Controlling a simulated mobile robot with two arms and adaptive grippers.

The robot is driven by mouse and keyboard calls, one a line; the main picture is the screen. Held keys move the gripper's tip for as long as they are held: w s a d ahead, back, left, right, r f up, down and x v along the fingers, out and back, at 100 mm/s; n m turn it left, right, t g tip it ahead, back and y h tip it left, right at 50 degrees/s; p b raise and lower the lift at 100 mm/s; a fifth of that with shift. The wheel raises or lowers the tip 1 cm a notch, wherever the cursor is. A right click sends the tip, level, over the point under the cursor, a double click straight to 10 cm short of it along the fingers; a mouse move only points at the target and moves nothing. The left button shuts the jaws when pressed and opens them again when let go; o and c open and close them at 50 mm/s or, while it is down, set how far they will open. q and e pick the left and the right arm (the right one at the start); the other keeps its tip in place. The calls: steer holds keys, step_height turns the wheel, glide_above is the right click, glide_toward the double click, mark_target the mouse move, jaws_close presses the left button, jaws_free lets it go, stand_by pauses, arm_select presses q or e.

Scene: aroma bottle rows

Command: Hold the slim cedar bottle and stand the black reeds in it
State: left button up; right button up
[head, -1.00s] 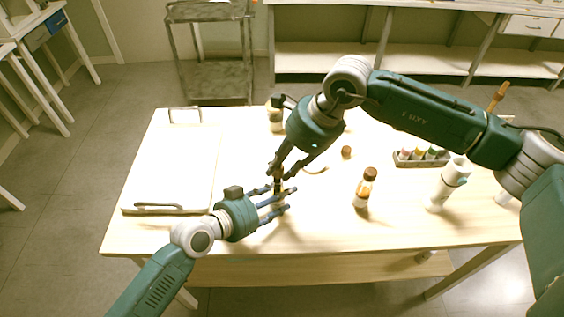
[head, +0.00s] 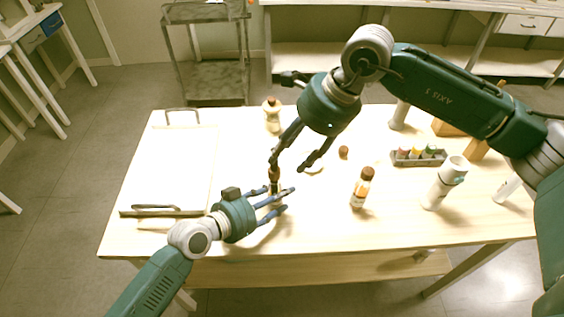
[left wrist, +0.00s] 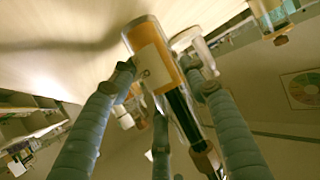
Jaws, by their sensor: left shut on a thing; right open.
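My left gripper (head: 280,198) is shut on a slim bottle (head: 274,182) standing at the table's middle. In the left wrist view the bottle (left wrist: 147,50) is clear glass with a pale label and amber liquid, its brown neck end at lower right. A black strip (left wrist: 178,103) shows within the glass; I cannot tell whether it is the black reeds or a finger seen through. My right gripper (head: 289,165) is open, its fingers spread just above and to the right of the bottle's neck. No reeds show clearly in the head view.
A brown-capped bottle (head: 361,188) and a small brown stopper (head: 344,152) stand to the right. A tray of small vials (head: 418,157) and a white bottle (head: 445,184) are farther right.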

arm_select(q)
steer(key=shift+f, duration=0.1)
arm_select(e)
steer(key=v, duration=0.5)
steer(key=shift+d+r, duration=0.1)
steer(key=shift+r, duration=0.15)
arm_select(q)
steer(key=o, duration=1.4)
steer(key=shift+c, duration=0.2)
